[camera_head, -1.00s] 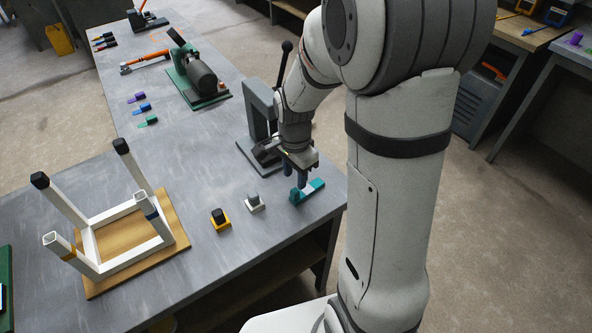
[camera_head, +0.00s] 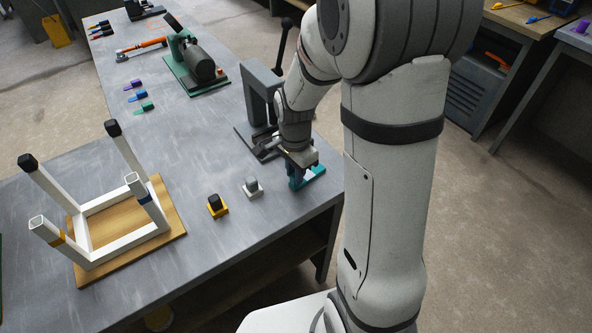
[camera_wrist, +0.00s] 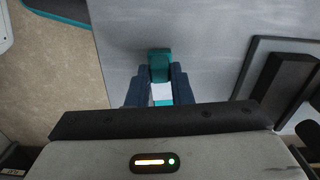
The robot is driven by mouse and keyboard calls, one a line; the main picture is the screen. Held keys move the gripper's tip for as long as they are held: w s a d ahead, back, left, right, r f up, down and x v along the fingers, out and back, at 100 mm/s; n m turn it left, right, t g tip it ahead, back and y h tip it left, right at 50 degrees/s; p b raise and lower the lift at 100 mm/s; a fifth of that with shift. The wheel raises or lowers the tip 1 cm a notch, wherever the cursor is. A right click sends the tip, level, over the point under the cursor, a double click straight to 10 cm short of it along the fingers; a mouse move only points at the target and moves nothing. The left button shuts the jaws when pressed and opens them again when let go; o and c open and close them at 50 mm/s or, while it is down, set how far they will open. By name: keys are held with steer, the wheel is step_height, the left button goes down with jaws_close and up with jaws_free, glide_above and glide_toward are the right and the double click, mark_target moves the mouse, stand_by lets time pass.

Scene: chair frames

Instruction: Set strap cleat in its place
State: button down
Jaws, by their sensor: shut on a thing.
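A teal piece with a pale section, apparently the strap cleat (camera_head: 315,172), is at the front right edge of the grey workbench. In the wrist view its teal end (camera_wrist: 160,62) sticks out past the fingers and a white part shows between them. My gripper (camera_head: 298,180) points down and its dark blue fingers (camera_wrist: 160,90) are shut on the piece. The piece is at the bench surface; I cannot tell whether it is lifted. An upturned white chair frame (camera_head: 110,238) with dark caps on some leg ends lies on a wooden board (camera_head: 172,222) at the left.
A grey lever press (camera_head: 262,100) stands close behind my gripper. A green-based machine (camera_head: 196,68) and small coloured pieces (camera_head: 138,96) are farther back.

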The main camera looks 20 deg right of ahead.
steer(key=shift+r, duration=0.1)
steer(key=shift+r+p, duration=1.9)
steer(key=shift+r, duration=0.5)
step_height(320, 180, up, 4)
steer(key=r, duration=0.1)
step_height(320, 180, down, 10)
steer(key=shift+r, duration=0.1)
steer(key=shift+b, duration=0.3)
steer(key=c, duration=1.3)
jaws_free()
